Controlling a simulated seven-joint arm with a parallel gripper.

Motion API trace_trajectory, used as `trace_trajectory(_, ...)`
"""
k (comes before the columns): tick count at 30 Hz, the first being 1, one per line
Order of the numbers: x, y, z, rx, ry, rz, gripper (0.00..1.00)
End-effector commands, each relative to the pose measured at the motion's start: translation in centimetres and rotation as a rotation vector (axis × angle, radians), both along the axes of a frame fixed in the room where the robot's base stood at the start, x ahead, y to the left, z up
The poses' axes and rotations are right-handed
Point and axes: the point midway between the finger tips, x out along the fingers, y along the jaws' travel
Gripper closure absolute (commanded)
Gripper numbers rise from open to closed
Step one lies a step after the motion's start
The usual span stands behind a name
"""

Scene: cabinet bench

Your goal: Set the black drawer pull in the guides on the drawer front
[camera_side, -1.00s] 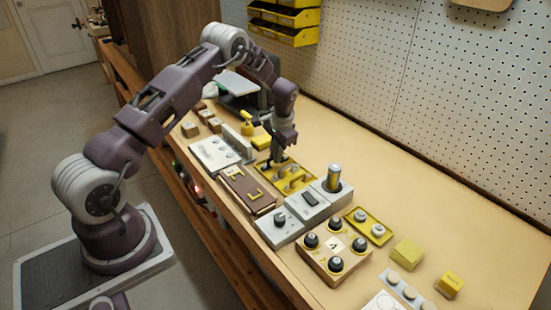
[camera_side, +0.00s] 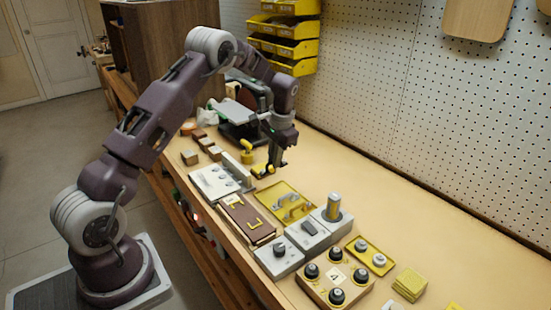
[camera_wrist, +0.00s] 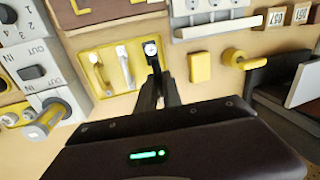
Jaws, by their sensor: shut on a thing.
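My gripper (camera_side: 273,168) is raised above the bench, just behind the yellow tray (camera_side: 276,191). In the wrist view its fingers (camera_wrist: 155,80) are shut on the black drawer pull (camera_wrist: 151,50), which shows only as a small dark piece with a pale round end at the tips. Its exact tilt is hard to tell. The brown drawer front (camera_side: 243,226) lies flat near the bench's front edge, with yellow guides (camera_side: 256,222) on it. The pull is apart from these guides. A yellow pull (camera_wrist: 98,72) and a pale pull (camera_wrist: 125,68) lie in the tray.
Grey switch boxes (camera_side: 305,235) stand right of the tray, one with an upright cylinder (camera_side: 333,207). A white panel (camera_side: 215,180) and a yellow block (camera_side: 262,171) are left of it. The bench towards the pegboard is clear.

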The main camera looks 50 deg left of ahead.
Motion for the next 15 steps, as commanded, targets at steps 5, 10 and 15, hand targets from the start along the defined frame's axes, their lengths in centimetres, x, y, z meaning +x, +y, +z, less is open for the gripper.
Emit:
trace_trajectory(5, -3.4, -0.8, -0.5, 0.000, 0.004, 0.369, 1.00)
trace_trajectory(10, -8.3, -2.3, -0.9, -0.001, 0.006, 0.917, 1.00)
trace_trajectory(15, -12.3, -3.8, -1.0, -0.001, 0.005, 1.365, 1.00)
